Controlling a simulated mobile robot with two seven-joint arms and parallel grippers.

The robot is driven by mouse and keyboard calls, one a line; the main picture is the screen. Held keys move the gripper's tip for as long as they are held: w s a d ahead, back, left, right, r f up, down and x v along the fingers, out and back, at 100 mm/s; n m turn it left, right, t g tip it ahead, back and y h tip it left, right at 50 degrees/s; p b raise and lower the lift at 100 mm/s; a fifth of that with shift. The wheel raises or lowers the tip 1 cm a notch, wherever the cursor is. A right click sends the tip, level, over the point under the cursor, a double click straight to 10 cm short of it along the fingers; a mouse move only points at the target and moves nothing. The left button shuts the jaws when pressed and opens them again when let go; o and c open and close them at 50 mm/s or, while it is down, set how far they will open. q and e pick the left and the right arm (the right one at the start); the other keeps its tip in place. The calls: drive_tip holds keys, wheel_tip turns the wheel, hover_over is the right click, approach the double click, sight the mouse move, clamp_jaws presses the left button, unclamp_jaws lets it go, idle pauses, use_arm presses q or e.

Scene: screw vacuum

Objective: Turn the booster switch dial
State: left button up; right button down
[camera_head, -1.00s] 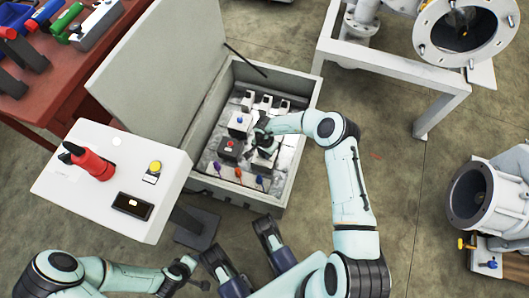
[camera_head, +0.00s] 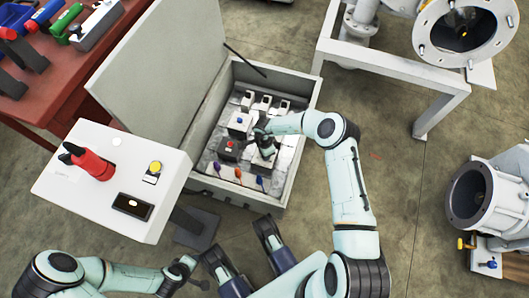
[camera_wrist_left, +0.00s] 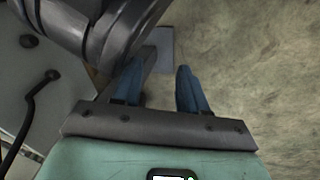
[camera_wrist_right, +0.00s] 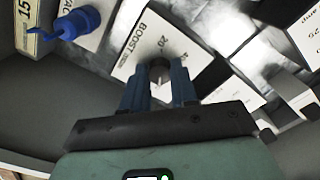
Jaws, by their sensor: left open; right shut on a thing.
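The booster switch is a white-faced box (camera_wrist_right: 140,65) in the right wrist view, marked "BOOST" with numbers. Its dark round dial (camera_wrist_right: 160,72) sits between the fingertips of my right gripper (camera_wrist_right: 159,86), which is shut on it. In the head view my right gripper (camera_head: 264,143) reaches down into the open grey case and largely hides the dial. My left gripper (camera_head: 188,272) is open and empty, low over the floor beside the pedestal foot. Its blue fingers show apart in the left wrist view (camera_wrist_left: 158,85).
The grey case (camera_head: 245,196) holds several small switch boxes. A blue knob (camera_wrist_right: 75,24) stands near the booster switch. A white control box (camera_head: 100,205) with a red handle (camera_head: 92,165) is left of the case. A metal stand (camera_head: 440,100) stands right. Floor between is clear.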

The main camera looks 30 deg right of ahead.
drive_tip(key=c, duration=0.9)
unclamp_jaws()
wheel_tip(320, 180, up, 7)
drive_tip(key=shift+f+p, duration=0.1)
drive_tip(key=shift+p, duration=1)
use_arm(q)
wheel_tip(320, 180, up, 6)
drive_tip(key=d+p, duration=0.2)
drive_tip(key=shift+s+d+f+m, duration=0.15)
drive_tip(key=shift+s+d+m, duration=0.1)
drive_tip(key=shift+m, duration=0.05)
use_arm(e)
wheel_tip(320, 180, up, 7)
drive_tip(key=shift+f, duration=0.2)
